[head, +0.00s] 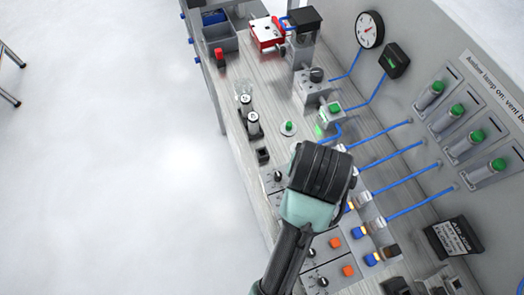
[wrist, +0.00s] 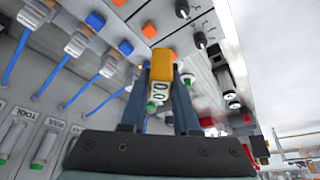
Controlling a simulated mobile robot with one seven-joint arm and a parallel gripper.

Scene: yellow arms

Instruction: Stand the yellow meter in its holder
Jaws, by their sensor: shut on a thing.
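My gripper (wrist: 163,72) is shut on the yellow meter (wrist: 161,62), which shows between its two fingers in the wrist view. The meter has a yellow body and a pale end with dark round marks. In the head view my gripper's black body hangs over the bench and hides the fingers and the meter. A small black open-topped block (head: 262,155) stands on the bench left of my gripper; it may be the holder, but I cannot tell for sure.
The bench (head: 235,88) carries two vials (head: 253,123), a green button (head: 288,128) and grey switch boxes. Blue hoses (head: 412,203) run to the back panel on the right.

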